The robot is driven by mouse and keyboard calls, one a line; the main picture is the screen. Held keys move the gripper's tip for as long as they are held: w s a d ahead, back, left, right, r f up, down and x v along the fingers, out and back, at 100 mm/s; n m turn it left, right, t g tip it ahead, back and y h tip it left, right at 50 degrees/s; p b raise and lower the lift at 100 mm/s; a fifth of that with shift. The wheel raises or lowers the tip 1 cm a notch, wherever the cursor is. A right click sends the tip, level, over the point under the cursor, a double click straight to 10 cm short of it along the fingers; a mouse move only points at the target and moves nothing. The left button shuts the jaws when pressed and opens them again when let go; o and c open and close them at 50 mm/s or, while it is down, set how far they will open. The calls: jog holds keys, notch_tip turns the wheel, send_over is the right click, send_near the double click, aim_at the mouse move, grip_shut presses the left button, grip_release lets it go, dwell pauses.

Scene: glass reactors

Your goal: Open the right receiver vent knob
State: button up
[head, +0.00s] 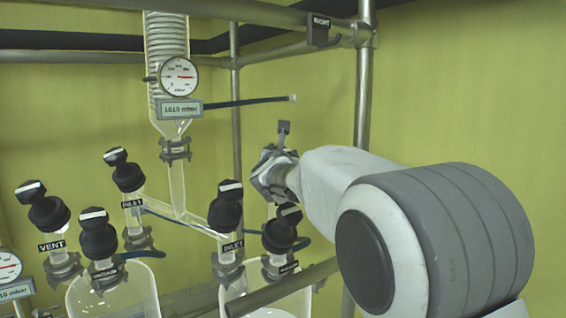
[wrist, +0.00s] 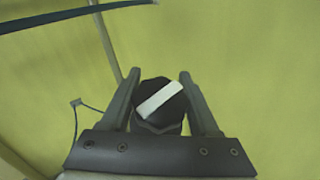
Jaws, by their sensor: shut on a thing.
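In the wrist view, a black knob (wrist: 150,117) with a white bar sits between the two fingers of my gripper (wrist: 158,75). The bar runs diagonally, from lower left to upper right. My gripper is shut on this knob. In the head view my gripper (head: 274,174) is at the right glass receiver (head: 292,303), behind its front knobs. The held knob can hardly be told from the gripper there, and its label is hidden.
The right receiver's inlet knob (head: 226,206) and another labelled knob (head: 281,232) stand close in front of my gripper. The left receiver (head: 125,298) carries several knobs. A metal post (head: 363,110) rises behind my arm, and a gauge (head: 179,76) hangs at upper left.

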jog(key=shift+a+f+n+y+b, duration=0.15)
jog(key=shift+n+y+b, duration=1.05)
jog(key=shift+b, duration=1.75)
jog(key=shift+a+f+n+y+b, duration=0.15)
jog(key=shift+n+y+b, duration=1.05)
jog(key=shift+b, duration=1.7)
jog(key=n+y+b, duration=0.1)
jog(key=b, duration=0.1)
jog(key=n+y+b, duration=0.2)
jog(key=shift+a+r, duration=0.15)
jog(key=shift+a, duration=0.15)
jog(key=n+y, duration=0.1)
jog(key=n+g+y, duration=0.1)
jog(key=n+g+y+b, duration=0.1)
jog(key=shift+s+a+r+n+y, duration=0.2)
jog(key=shift+a+n+y, duration=0.1)
jog(key=shift+y, duration=0.1)
jog(key=shift+s+a+n+g+y+p, duration=0.1)
jog(key=shift+n+g+y+p, duration=0.1)
jog(key=shift+n+g+y, duration=0.4)
jog(key=shift+s+a+n+g+y+p, duration=0.15)
jog(key=shift+n+g+y, duration=0.25)
jog(key=shift+n, duration=0.3)
jog(key=o, duration=1.4)
